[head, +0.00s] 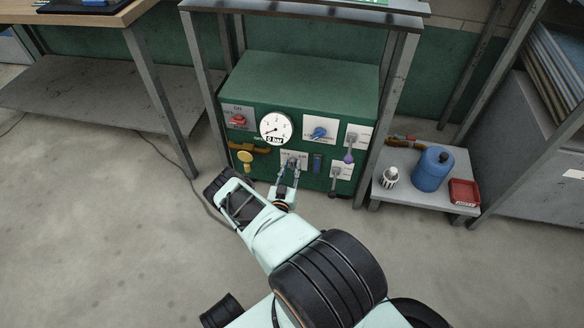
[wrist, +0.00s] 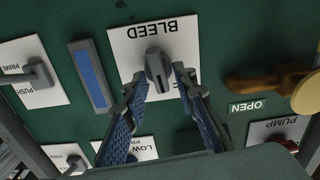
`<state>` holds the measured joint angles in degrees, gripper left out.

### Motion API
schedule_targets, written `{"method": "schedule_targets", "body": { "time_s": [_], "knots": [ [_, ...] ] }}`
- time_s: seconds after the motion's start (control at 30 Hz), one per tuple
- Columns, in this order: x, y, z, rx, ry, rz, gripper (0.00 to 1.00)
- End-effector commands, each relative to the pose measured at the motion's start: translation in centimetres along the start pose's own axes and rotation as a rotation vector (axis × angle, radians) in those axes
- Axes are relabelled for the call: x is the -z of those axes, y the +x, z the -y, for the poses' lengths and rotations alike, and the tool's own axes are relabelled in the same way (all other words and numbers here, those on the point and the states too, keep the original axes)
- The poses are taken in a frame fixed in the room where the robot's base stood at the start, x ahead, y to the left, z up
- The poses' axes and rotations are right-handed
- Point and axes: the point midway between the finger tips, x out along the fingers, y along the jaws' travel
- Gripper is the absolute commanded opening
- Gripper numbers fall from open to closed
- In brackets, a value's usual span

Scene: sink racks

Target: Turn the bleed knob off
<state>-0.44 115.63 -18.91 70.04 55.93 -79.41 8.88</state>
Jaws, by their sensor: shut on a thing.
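The bleed knob (wrist: 157,68) is a small grey knob on a white plate marked BLEED (wrist: 190,45), in the upper middle of the wrist view. My gripper (wrist: 160,80) has its two fingers on either side of the knob and is shut on it. In the head view my gripper (head: 290,166) is at the lower middle of the green panel (head: 300,78) and covers most of the knob. The small lettering for the knob's positions is partly hidden by the fingers, so I cannot read its setting.
Near the gripper are a blue sight strip (head: 317,163), a lever (head: 335,180), a yellow knob (head: 245,157) and a gauge (head: 276,128) marked 0 bar. Metal table legs flank the panel. A low shelf at right holds a blue jug (head: 432,171) and red tray (head: 464,192).

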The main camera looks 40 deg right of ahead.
Motion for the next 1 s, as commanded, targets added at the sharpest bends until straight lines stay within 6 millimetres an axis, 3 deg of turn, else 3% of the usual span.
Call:
{"method": "schedule_targets", "body": {
  "time_s": [0.5,1.0],
  "knots": [
    [-0.1,0.05,0.46,0.001,-0.46,0.0,0.01],
    [-0.18,0.06,0.6,0.001,-0.678,-0.001,0.01]
  ]
}}
